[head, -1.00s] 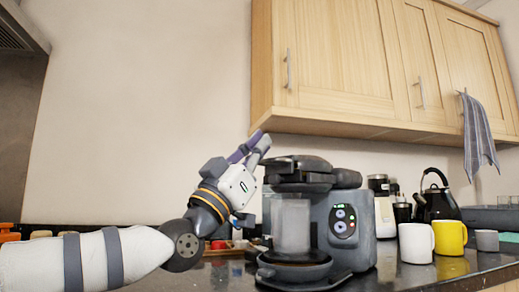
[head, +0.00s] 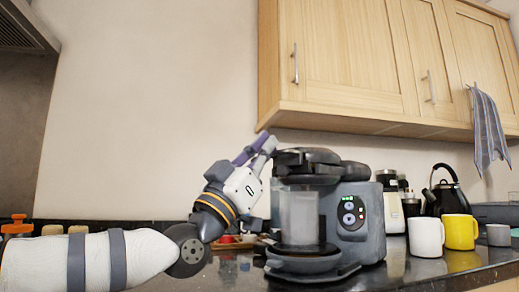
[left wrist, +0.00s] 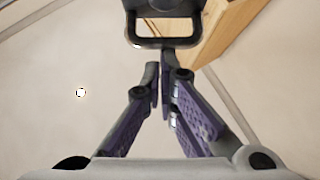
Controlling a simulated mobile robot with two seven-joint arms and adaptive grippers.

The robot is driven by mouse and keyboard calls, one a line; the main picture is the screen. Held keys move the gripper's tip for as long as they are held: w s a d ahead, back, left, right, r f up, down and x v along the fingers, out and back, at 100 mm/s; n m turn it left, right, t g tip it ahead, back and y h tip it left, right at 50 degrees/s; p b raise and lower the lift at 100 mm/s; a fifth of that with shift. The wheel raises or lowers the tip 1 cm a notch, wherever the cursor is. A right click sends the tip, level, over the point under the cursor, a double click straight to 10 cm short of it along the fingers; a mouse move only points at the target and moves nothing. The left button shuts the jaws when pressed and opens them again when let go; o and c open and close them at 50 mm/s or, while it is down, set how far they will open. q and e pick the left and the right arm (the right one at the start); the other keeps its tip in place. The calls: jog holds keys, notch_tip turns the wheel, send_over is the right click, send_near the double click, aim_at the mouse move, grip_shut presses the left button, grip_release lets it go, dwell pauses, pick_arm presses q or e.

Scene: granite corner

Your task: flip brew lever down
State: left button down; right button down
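The grey coffee machine (head: 371,232) stands on the dark counter in the head view, with a clear container in its front and lit buttons on its side. Its dark top part (head: 306,157) is closed over the container; I cannot pick out the brew lever there for certain. My left gripper (head: 268,141) is just left of that top, tilted up, its purple-padded fingers close together and empty. In the left wrist view the fingertips (left wrist: 159,72) nearly meet just below a dark loop-shaped handle (left wrist: 163,42), possibly the lever. Contact cannot be told. My right gripper is not in view.
A white mug (head: 426,236), a yellow mug (head: 460,232) and a small grey cup (head: 498,235) stand right of the machine. A black kettle (head: 447,195) is behind them. A wooden wall cabinet (head: 345,60) hangs above. The wall left of the machine is bare.

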pick_arm(q)
jog(key=s+a+f+p, duration=0.1)
jog(key=s+a+f, duration=0.2)
jog(key=s+a, duration=0.1)
jog(key=shift+s+a+f, duration=0.4)
jog(key=shift+s, duration=0.35)
